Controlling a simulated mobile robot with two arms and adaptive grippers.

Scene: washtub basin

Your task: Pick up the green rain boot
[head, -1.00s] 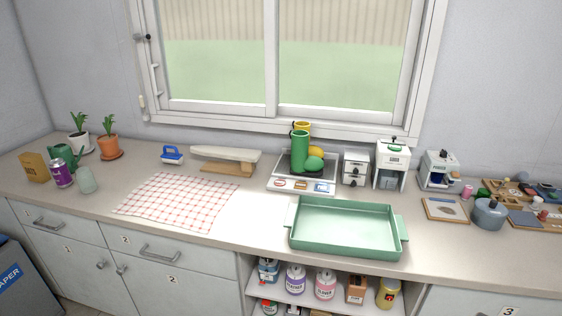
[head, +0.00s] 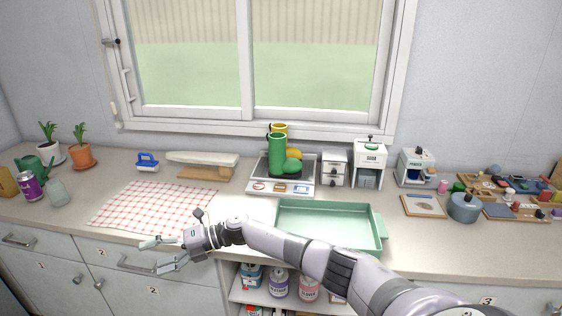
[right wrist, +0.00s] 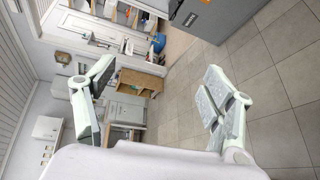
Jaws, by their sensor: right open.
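The green rain boot (head: 277,153) stands upright on the grey tray (head: 256,179) near the window, its toe pointing right. A yellow boot (head: 281,130) stands just behind it, mostly hidden. My right gripper (head: 152,256) is open and empty, in front of the counter's edge below the checked cloth, well to the left of and nearer than the boots. In the right wrist view my open fingers (right wrist: 160,100) show with only the room and floor between them. My left gripper is not in view.
A green basin (head: 325,224) stands on the counter in front of the boots, partly behind my right arm. A red-checked cloth (head: 155,206) lies to the left. An ironing board (head: 203,160) and a small drawer box (head: 334,168) flank the tray.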

